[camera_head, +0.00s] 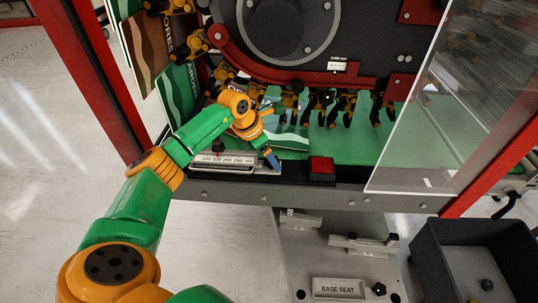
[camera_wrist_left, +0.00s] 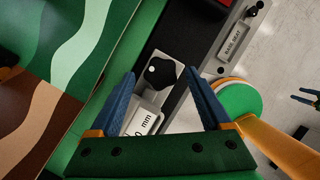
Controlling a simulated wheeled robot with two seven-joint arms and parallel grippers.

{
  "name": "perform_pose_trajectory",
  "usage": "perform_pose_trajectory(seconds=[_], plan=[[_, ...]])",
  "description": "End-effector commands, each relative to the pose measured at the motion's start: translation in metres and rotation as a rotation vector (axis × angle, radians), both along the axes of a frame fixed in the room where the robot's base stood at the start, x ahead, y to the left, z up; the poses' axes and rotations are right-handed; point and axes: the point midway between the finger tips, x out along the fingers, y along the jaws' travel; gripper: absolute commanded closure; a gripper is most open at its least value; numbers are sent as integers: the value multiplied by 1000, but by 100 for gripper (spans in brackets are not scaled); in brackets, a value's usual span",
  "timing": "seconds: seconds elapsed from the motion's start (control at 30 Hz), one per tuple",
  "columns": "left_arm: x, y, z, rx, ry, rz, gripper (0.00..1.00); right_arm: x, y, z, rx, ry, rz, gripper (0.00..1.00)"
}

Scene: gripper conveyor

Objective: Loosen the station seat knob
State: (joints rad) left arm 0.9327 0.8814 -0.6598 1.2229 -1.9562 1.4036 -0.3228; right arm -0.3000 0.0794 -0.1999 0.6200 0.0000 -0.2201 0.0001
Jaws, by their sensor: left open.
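A black knob (camera_wrist_left: 162,72) with a white dot sits on a light metal plate, seen in the left wrist view beside a scale label (camera_wrist_left: 142,122) ending in "0 mm". My left gripper (camera_wrist_left: 160,80) is open, with one blue finger on each side of the knob and a gap to it. In the head view my left gripper (camera_head: 268,158) reaches down at the right end of the scale plate (camera_head: 223,166) and hides this knob. The blue fingers of my right gripper (camera_wrist_left: 305,98) show small at the right edge of the left wrist view, apart and empty.
A red button block (camera_head: 321,168) stands just right of my left gripper. Green printed cartons (camera_head: 180,90) and yellow-black conveyor grippers (camera_head: 325,105) are behind. A clear panel (camera_head: 425,100) is at right. The BASE SEAT plate (camera_head: 338,288) and a dark bin (camera_head: 440,270) are below.

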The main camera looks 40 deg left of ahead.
Motion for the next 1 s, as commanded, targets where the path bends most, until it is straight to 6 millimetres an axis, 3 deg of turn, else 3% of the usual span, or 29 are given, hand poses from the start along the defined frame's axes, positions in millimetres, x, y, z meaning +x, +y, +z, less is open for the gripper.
perform_pose_trajectory(seconds=[0.23,0.27,0.5,0.57,1.0], plan=[[1,-1,-3,-1,-1,-1,19,0,0,0,0,0,0,50],[1,-1,-3,-1,-1,-1,24,0,0,0,0,0,0,50],[1,-1,-3,-1,-2,-1,89,0,0,0,-1,0,0,50],[1,-1,-3,-1,-2,-1,100,0,0,0,-1,0,0,50],[1,-3,-1,0,-1,121,100,0,0,8,-1,0,1,50]])
